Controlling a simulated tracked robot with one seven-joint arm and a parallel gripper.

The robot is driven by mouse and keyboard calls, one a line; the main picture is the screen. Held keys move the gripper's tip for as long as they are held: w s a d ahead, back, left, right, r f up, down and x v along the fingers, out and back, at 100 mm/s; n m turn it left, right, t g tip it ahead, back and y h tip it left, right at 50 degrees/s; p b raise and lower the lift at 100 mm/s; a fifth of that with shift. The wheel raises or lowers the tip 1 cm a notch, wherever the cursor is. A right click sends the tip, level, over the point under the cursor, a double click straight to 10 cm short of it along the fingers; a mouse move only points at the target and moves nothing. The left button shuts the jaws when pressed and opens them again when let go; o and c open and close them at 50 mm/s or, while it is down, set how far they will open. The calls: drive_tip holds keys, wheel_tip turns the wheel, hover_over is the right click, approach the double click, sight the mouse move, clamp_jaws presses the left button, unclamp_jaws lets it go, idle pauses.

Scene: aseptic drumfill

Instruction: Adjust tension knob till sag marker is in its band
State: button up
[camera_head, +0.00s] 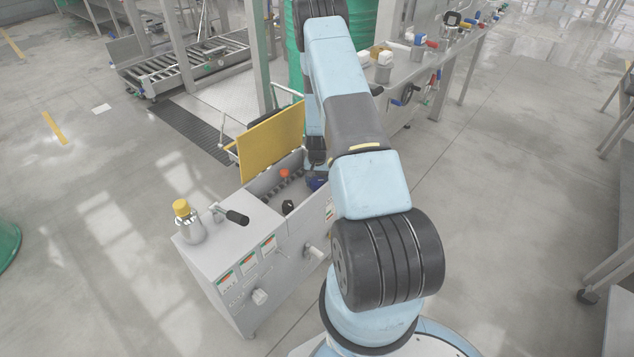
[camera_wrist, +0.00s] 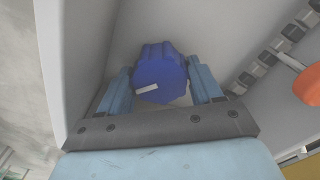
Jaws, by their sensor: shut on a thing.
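The tension knob is a blue lobed knob (camera_wrist: 160,70) with a white mark on its face, pointing left and slightly down. It sits between the two light-blue fingers of my gripper (camera_wrist: 162,84), which is shut on it. In the head view a bit of the blue knob (camera_head: 316,183) shows inside the open grey cabinet (camera_head: 250,285), mostly behind my arm. An orange piece on a thin stem stands over the dark chain and may be the sag marker (camera_head: 284,174); it shows at the right edge of the wrist view (camera_wrist: 308,86). No band can be made out.
A raised yellow lid (camera_head: 270,143) stands behind the cabinet opening. A yellow-capped bottle (camera_head: 187,220) and a black-handled lever (camera_head: 235,216) are on the cabinet top. In the wrist view a grey wall (camera_wrist: 75,60) runs close at the left and the chain (camera_wrist: 270,58) at the right.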

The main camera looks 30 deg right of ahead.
sight(317, 180)
drive_tip(key=shift+m, duration=1.5)
drive_tip(key=shift+a, duration=0.1)
drive_tip(key=o, duration=1)
wheel_tip(317, 180, up, 14)
drive_tip(key=shift+f, duration=0.15)
